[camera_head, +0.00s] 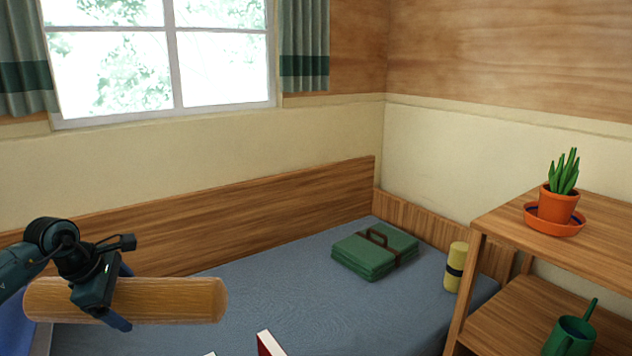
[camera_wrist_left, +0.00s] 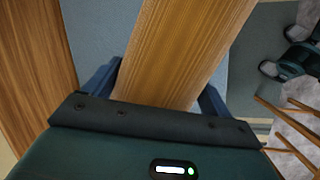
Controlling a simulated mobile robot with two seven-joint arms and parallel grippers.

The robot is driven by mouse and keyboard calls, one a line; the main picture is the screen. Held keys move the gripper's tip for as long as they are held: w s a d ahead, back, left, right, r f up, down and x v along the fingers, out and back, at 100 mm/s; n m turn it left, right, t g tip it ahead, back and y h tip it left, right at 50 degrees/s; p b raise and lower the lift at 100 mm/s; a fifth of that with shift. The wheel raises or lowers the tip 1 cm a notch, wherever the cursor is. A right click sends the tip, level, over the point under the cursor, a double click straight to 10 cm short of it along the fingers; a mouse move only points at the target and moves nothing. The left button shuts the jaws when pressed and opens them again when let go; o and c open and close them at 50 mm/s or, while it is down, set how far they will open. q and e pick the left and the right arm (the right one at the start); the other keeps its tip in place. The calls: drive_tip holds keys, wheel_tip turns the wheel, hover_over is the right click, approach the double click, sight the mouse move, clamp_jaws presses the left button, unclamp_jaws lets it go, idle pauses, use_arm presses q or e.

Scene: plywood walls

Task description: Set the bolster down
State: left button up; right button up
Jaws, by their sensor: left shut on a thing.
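The bolster (camera_head: 185,299) is a long tan cylinder with a wood-like grain, lying roughly level at the lower left of the head view. My left gripper (camera_head: 122,290) is shut across it, left of its middle. In the left wrist view the bolster (camera_wrist_left: 190,45) runs between the two fingers (camera_wrist_left: 160,92), one on each side. It appears over the near left part of the blue-grey bed (camera_head: 300,290); I cannot tell whether its underside touches the bed.
A folded green blanket (camera_head: 374,252) with a dark strap and a yellow cylinder (camera_head: 454,268) are at the bed's far end. A wooden shelf (camera_head: 500,232) at right holds a potted plant (camera_head: 558,203) and a green watering can (camera_head: 570,338). The bed's middle is clear.

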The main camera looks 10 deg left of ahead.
sight(166, 293)
use_arm(q)
drive_tip(key=s+d+r+m+g+p, duration=0.2)
drive_tip(key=s+d+r+m+p, duration=0.2)
drive_tip(key=d+m, duration=0.3)
drive_tip(key=s+d+r+m+g+h+p, duration=0.1)
drive_tip(key=s+d+r+m+g+p, duration=0.2)
drive_tip(key=s+d+r+m+p, duration=0.2)
drive_tip(key=s+d+r+m+g+p, duration=0.2)
drive_tip(key=s+d+r+m+p, duration=0.2)
drive_tip(key=d+m, duration=0.5)
drive_tip(key=shift+s+d+r+m+g+h+p, duration=0.2)
drive_tip(key=shift+d+r+m+g+h+p, duration=0.1)
drive_tip(key=shift+d+p, duration=0.75)
use_arm(e)
drive_tip(key=r+g, duration=0.3)
drive_tip(key=shift+w+a+r+n+h, duration=0.1)
drive_tip(key=shift+w+r+n+h, duration=0.05)
drive_tip(key=shift+w+n+h, duration=0.2)
